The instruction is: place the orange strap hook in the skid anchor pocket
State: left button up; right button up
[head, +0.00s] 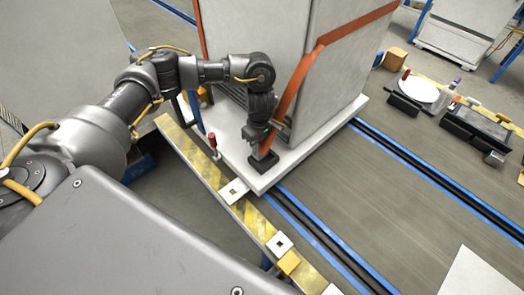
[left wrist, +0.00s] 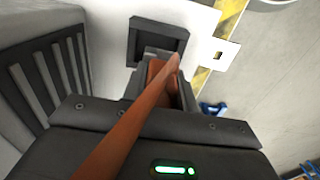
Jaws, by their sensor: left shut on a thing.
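The orange strap (head: 292,92) runs down the side of the grey cabinet to my left gripper (head: 262,146). In the left wrist view, the strap's lower end (left wrist: 165,82) sits between the fingers of my left gripper (left wrist: 160,72), which is shut on it. The hook itself is mostly hidden by the fingers and strap. The skid anchor pocket (head: 263,163) is a black square block at the near corner of the white skid (head: 300,155). In the left wrist view the pocket (left wrist: 137,42) lies just beyond the fingertips. I cannot tell whether they touch. My right gripper is not in view.
The tall grey cabinet (head: 345,75) stands on the skid, close to my left arm. A yellow-striped beam (head: 205,162) with white square plates (head: 279,244) runs along the skid's near side. A red knob (head: 212,140) stands left of the pocket. Blue-edged floor rails (head: 420,180) run at right.

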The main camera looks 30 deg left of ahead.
aim_at(262, 151)
pick_arm(q)
jog(key=shift+w+d+f, duration=0.1)
jog(key=shift+w+f, duration=0.05)
jog(key=shift+f, duration=1)
jog(key=shift+w+d+f, duration=0.1)
jog(key=shift+w+f, duration=0.05)
jog(key=shift+f, duration=1)
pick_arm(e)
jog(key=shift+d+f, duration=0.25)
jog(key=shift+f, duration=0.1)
pick_arm(q)
jog(key=shift+f+b, duration=0.1)
jog(key=shift+b, duration=0.25)
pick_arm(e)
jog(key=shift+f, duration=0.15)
pick_arm(q)
jog(key=o, duration=1)
jog(key=shift+o, duration=0.2)
jog(key=shift+r, duration=0.2)
jog(key=r+p, duration=0.1)
jog(key=r, duration=1.1)
jog(key=shift+d+r+p, duration=0.2)
jog(key=shift+p, duration=0.15)
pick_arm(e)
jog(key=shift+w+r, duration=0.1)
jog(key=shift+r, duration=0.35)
